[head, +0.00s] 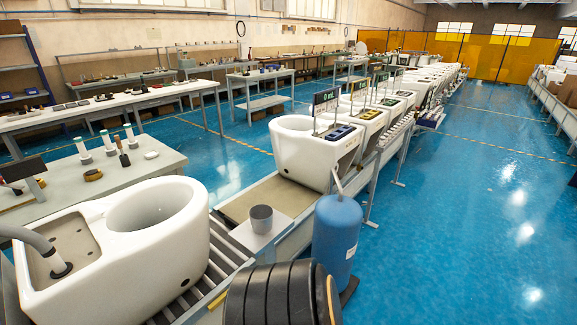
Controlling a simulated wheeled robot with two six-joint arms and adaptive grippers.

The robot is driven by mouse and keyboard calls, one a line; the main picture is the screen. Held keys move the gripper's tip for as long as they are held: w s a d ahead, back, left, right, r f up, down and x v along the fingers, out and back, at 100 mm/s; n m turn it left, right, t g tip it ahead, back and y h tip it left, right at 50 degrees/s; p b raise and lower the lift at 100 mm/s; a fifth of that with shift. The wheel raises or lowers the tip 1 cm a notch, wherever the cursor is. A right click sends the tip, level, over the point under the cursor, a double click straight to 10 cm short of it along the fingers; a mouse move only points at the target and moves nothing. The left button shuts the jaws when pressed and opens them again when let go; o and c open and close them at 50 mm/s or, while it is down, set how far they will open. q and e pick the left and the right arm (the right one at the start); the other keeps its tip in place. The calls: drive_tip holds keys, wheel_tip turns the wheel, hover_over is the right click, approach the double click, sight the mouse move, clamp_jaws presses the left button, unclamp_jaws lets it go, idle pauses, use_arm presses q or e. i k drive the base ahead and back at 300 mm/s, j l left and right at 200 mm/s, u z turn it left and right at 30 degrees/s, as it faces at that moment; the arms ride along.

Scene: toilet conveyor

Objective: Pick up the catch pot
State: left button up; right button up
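The catch pot looks to be the small grey open-topped pot (261,219). It stands upright on a white plate (248,238) at the side of the roller conveyor, near the middle of the head view. Its inside looks dark and I see nothing in it. A large white toilet body (150,262) stands on the rollers to its left. Neither of my grippers shows in the head view, and nothing touches the pot from above.
A blue tank (337,240) stands right of the pot. Black rounded pieces (270,298) stand in front of it. More white toilets (305,152) line the conveyor (215,272) behind. A workbench (130,168) with tools is at left. The blue floor at right is clear.

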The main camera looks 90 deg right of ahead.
sight(261, 215)
drive_tip(key=z, duration=2.5)
